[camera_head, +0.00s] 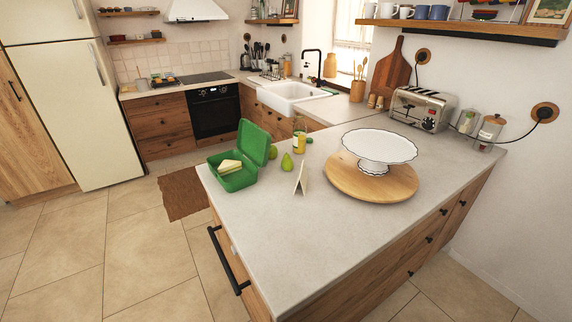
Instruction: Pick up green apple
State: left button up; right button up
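A small round green fruit (272,153), which looks like the green apple, sits on the counter right behind the open green lunchbox (238,181), partly hidden by its lid. A green pear-shaped fruit (287,162) stands upright a little nearer and to the right. Neither of my grippers shows in the head view.
A bottle with yellow contents (299,140) stands just behind the fruit, and a small white card (300,178) stands in front. A white cake stand (379,148) on a round wooden board (371,183) is to the right. The near counter (300,240) is clear.

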aim_at(273, 149)
jog(key=u, duration=0.45)
jog(key=i+j, duration=0.1)
jog(key=j, duration=0.3)
jog(key=i+j+u, duration=0.1)
jog(key=j, duration=0.3)
jog(key=i+j+u, duration=0.2)
jog(key=i+j, duration=0.15)
jog(key=j, duration=0.15)
jog(key=i+j+u, duration=0.15)
jog(key=i+j, duration=0.4)
jog(key=i, duration=0.25)
jog(key=i+j+u, duration=0.1)
jog(key=i, duration=0.3)
jog(key=i+z, duration=0.1)
jog(key=i, duration=0.7)
jog(key=i+j+z, duration=0.1)
jog(key=i, duration=0.7)
jog(key=j, duration=0.1)
